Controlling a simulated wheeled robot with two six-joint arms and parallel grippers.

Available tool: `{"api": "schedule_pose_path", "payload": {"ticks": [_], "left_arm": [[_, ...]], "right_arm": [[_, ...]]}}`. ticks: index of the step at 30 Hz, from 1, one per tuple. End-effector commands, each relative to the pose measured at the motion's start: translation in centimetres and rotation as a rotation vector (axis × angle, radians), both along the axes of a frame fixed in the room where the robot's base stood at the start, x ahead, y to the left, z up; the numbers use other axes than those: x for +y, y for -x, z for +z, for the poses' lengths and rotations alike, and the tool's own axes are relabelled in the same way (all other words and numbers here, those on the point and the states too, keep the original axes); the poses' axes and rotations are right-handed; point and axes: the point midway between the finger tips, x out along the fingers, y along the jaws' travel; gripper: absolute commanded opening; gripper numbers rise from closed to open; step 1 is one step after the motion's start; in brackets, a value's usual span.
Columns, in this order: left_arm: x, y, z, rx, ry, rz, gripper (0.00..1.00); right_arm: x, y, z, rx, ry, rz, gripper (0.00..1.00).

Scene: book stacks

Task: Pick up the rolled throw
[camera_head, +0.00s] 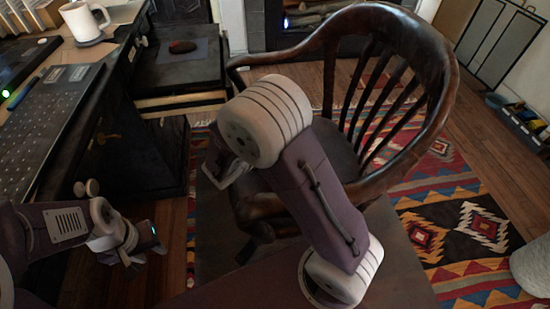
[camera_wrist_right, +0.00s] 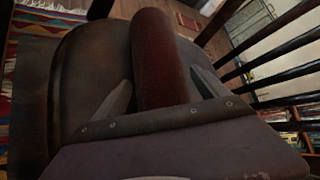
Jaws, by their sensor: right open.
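The rolled throw (camera_wrist_right: 160,62) shows in the right wrist view as a dark reddish-brown roll over the brown chair seat (camera_wrist_right: 82,75). My right gripper (camera_wrist_right: 163,92) is open, with one finger on each side of the roll. Whether the fingers touch it is unclear, and the roll's near end is hidden behind the gripper body. In the head view, my right arm covers part of the wooden chair (camera_head: 440,85), and I cannot make out the throw. My left gripper (camera_head: 145,247) is at the lower left, apart from the chair; its jaw opening is unclear.
A dark desk (camera_head: 60,150) stands at the left, with a white mug (camera_head: 84,20) on top and an open drawer (camera_head: 180,72). The chair's curved back and spindles stand close to my right arm. A patterned rug (camera_head: 470,225) covers the floor.

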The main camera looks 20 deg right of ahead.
Motion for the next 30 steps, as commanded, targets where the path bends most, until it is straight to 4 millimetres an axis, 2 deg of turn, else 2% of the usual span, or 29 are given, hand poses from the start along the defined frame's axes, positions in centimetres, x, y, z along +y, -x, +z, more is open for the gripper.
{"api": "schedule_pose_path", "payload": {"ticks": [7,12,14,23,26,30], "left_arm": [[0.0,0.0,-0.1,-0.001,0.000,0.000,0.36],[0.0,0.0,-0.1,-0.001,0.000,0.000,0.36],[0.0,0.0,-0.1,-0.001,0.000,0.000,0.36],[0.0,0.0,0.5,-0.001,0.000,0.000,0.36],[0.0,0.0,1.6,-0.001,0.000,0.000,0.36],[0.0,0.0,4.0,-0.001,0.000,0.000,0.36]], "right_arm": [[-0.2,-0.2,0.0,0.000,0.001,0.001,0.84],[-0.2,-0.2,0.0,0.000,0.001,0.001,0.37],[-0.2,-0.2,0.0,0.000,0.001,0.001,0.22],[-0.2,-0.2,0.6,-0.002,0.001,0.001,0.22],[-0.2,-0.2,1.9,-0.002,0.001,0.000,0.22],[-0.2,-0.2,4.8,-0.003,0.000,0.000,0.22]]}}
